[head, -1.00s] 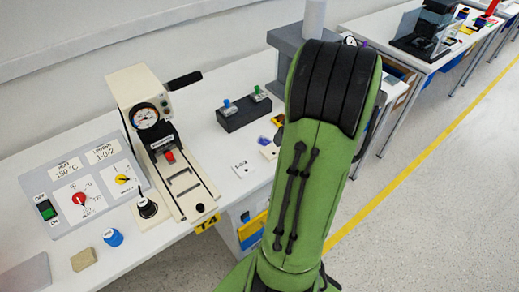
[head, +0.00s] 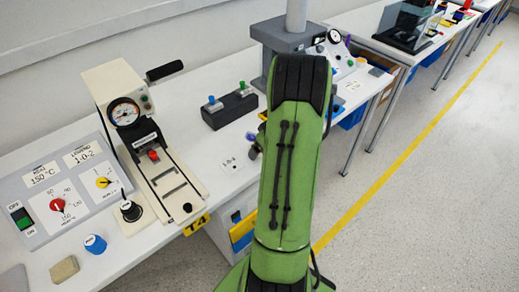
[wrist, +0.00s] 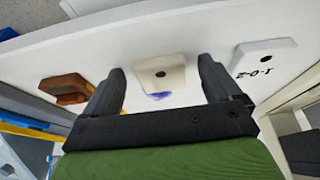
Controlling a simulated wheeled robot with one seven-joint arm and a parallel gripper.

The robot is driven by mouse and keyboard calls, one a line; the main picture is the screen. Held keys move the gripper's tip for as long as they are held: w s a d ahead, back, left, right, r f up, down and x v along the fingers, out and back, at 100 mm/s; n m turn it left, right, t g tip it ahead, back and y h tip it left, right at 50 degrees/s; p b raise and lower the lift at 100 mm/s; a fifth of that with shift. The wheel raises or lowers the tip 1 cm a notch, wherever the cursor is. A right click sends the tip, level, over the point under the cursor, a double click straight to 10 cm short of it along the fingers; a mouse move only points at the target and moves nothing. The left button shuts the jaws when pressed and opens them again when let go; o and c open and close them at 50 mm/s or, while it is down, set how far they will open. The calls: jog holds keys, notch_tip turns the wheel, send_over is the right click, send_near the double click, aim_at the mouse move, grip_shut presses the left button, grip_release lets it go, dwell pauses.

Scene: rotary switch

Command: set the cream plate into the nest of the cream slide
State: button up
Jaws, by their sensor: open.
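The cream plate (wrist: 158,72) lies on the white bench in the wrist view, with a dark hole and a blue mark at its lower edge. My gripper (wrist: 161,66) is open and empty. Its two fingers appear on either side of the plate; their height above it is hard to tell. The cream slide (head: 181,196) extends from the front of the cream press (head: 103,84).
A white plate marked 1-0-2 (wrist: 264,58) lies right of the cream plate, and a brown plate (wrist: 66,88) lies left. A grey control panel (head: 58,190), a black knob (head: 130,210) and a blue knob (head: 95,243) stand left of the slide. A dark button box (head: 230,108) stands behind.

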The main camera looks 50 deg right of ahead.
jog(key=c, duration=1.1)
notch_tip(320, 180, up, 10)
jog(key=p, duration=0.2)
jog(key=shift+p, duration=0.4)
jog(key=shift+c, duration=0.2)
